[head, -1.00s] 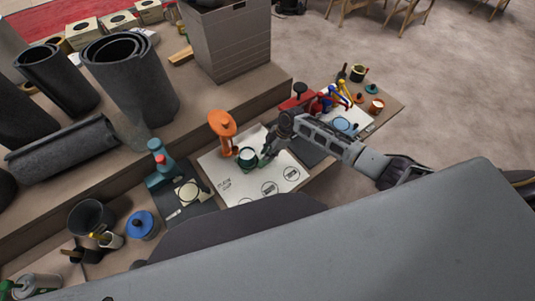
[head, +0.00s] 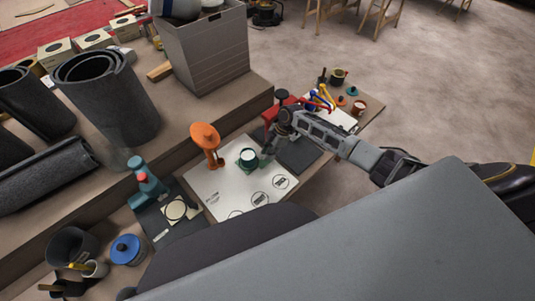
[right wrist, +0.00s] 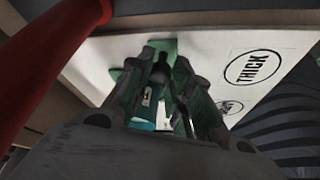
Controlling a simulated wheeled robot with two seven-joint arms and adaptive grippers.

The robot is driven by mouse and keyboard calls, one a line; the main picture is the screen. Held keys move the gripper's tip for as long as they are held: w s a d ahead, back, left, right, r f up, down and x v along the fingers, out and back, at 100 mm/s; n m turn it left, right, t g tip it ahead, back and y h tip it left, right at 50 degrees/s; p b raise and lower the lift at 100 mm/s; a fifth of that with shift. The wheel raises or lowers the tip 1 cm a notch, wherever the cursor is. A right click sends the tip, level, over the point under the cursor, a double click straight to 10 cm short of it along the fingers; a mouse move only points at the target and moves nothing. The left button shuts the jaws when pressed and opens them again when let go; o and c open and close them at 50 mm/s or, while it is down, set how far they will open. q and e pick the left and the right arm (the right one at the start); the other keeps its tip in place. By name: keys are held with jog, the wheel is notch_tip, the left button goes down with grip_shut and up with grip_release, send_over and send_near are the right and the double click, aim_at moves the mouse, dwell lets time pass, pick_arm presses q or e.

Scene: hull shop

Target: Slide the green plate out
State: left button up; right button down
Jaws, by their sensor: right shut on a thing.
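The green plate (head: 263,163) is a small flat piece low over the white printed board (head: 225,187). A dark green round piece with a pale top (head: 248,157) sits at its left end. My right gripper (head: 271,150) reaches in from the right and is shut at the plate's right end. In the right wrist view, green flat surface (right wrist: 162,46) shows beyond my fingers (right wrist: 165,105), with a teal and black piece between them; the exact grip is partly hidden. An orange stand (head: 205,138) stands left of the plate, apart from it. My left gripper is out of view.
A red tool (head: 272,115) stands close behind my right gripper; it fills the left of the right wrist view. A teal tool (head: 146,180) is on a dark mat at left. Bare board lies in front of the plate.

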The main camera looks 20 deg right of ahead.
jog(key=c, duration=1.4)
grip_release()
jog(key=shift+w+d, duration=0.1)
jog(key=shift+d, duration=0.25)
jog(key=shift+c, duration=0.2)
jog(key=shift+o, duration=0.7)
jog(key=shift+a, duration=0.1)
jog(key=shift+r, duration=0.2)
jog(key=shift+d+r, duration=0.3)
jog(key=shift+r, duration=0.2)
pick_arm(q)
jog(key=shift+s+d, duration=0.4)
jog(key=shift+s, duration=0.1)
pick_arm(e)
jog(key=v, duration=1)
jog(key=shift+r, duration=0.3)
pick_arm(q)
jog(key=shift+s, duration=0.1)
pick_arm(e)
jog(key=shift+f, duration=0.1)
